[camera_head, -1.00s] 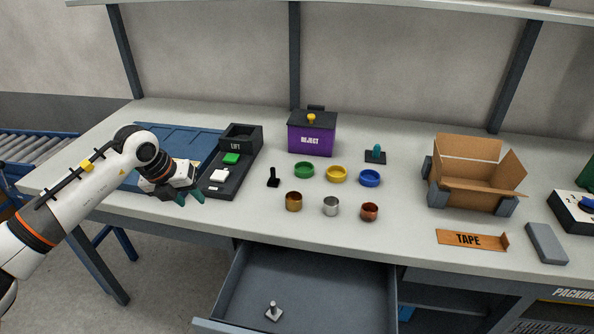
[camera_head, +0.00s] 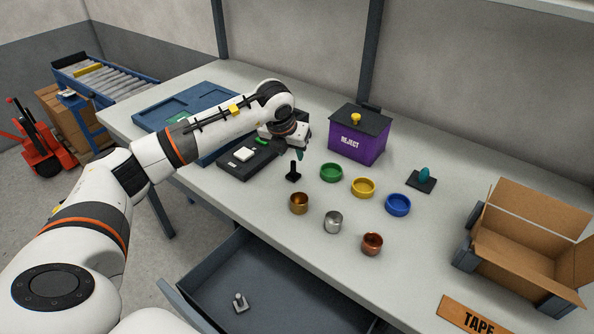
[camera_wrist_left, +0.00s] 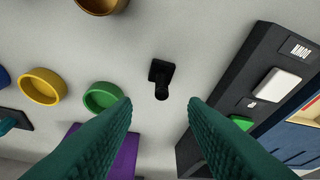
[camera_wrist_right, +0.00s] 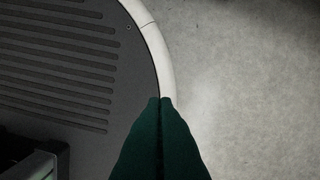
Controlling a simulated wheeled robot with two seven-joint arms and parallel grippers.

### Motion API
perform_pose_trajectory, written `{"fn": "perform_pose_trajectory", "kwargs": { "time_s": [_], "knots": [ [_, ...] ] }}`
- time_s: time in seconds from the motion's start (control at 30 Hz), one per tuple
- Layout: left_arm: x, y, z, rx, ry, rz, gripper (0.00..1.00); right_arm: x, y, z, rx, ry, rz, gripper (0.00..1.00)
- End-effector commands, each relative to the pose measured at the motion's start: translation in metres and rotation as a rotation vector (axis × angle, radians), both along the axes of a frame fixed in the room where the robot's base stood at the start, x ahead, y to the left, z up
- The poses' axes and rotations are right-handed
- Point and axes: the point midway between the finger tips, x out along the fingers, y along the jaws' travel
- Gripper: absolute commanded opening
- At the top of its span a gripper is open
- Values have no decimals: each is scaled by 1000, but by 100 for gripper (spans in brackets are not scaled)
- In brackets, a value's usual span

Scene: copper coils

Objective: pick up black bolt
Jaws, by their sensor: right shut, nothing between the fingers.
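The black bolt (camera_head: 293,172) stands upright on its square base on the table, left of the green ring. In the left wrist view the bolt (camera_wrist_left: 161,78) lies between and beyond the two fingertips. My left gripper (camera_head: 301,152) is close above and behind the bolt in the head view, its fingers partly hidden by the wrist. In the left wrist view my left gripper (camera_wrist_left: 160,103) is open with nothing between its teal fingers. My right gripper (camera_wrist_right: 166,100) is shut and empty, seen only in its own wrist view, over the floor beside my base.
The green ring (camera_head: 331,172), brown cup (camera_head: 299,203) and purple reject bin (camera_head: 358,141) stand near the bolt. The black lift unit (camera_head: 250,160) is on its left. An open drawer (camera_head: 270,285) juts out in front, with a grey bolt (camera_head: 240,302) inside.

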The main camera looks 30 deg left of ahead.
Motion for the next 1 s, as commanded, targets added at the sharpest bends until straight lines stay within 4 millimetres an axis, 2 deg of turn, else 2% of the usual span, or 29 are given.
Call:
{"fn": "perform_pose_trajectory", "kwargs": {
  "time_s": [0.13,0.27,0.4,0.6,0.87,0.9,1.0],
  "knots": [
    [7,1,-17,-2,2,-1,39,-3,-1,4,-1,5,2,0],
    [9,2,-24,0,2,-1,39,5,-10,6,-12,-5,2,0],
    [11,6,-42,-2,5,1,39,13,-17,15,-21,-17,-3,0],
    [19,9,-67,-2,2,-1,39,14,-19,19,-22,-18,-4,0],
    [21,9,-72,-2,0,-1,39,12,-16,19,-20,-17,-4,0],
    [21,9,-72,-2,0,-1,38,12,-15,19,-19,-16,-4,0],
    [21,9,-72,-2,0,-1,21,10,-11,19,-14,-14,-3,0]
  ]
}}
